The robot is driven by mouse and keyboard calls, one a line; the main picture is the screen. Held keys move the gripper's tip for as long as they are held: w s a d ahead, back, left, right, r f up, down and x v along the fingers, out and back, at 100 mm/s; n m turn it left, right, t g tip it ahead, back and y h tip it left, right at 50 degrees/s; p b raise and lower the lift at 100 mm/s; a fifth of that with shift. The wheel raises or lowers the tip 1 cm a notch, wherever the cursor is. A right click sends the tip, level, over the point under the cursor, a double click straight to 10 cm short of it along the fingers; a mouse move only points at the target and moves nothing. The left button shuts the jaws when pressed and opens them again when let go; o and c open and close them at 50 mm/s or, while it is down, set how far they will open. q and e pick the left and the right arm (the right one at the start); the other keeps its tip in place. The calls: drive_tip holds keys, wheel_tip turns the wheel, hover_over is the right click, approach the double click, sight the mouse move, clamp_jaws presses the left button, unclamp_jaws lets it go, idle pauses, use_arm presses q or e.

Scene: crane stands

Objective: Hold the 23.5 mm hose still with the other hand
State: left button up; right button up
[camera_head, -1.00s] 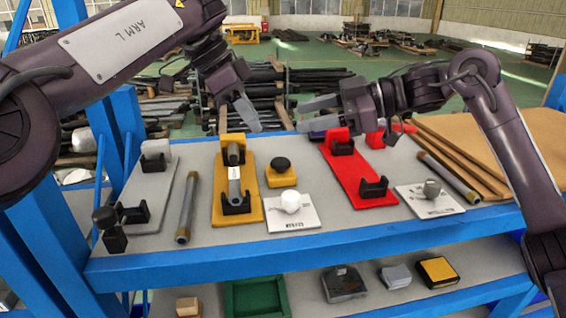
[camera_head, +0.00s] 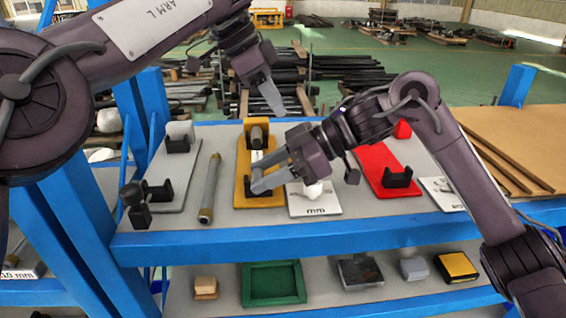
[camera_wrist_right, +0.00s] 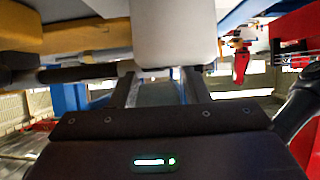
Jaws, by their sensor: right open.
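A yellow stand (camera_head: 241,161) with black cradles sits in the middle of the upper shelf. A grey tube lay in it a second ago; now my right gripper hides most of that spot. A grey hose with brass-coloured ends (camera_head: 209,188) lies left of this stand. I cannot read which hose is 23.5 mm. My right gripper (camera_head: 258,174) is open over the front part of the yellow stand; contact cannot be told. Its fingers also show in the right wrist view (camera_wrist_right: 158,90), below a blurred pale block. My left gripper (camera_head: 277,99) hangs above and behind the stand.
A grey stand (camera_head: 168,172) is at left and a red stand (camera_head: 371,159) at right. A white card (camera_head: 312,209) with a white knob is close to my right gripper. The lower shelf holds a green tray (camera_head: 273,301) and several small blocks.

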drive_tip(key=shift+c, duration=0.3)
clamp_jaws()
idle(1.0)
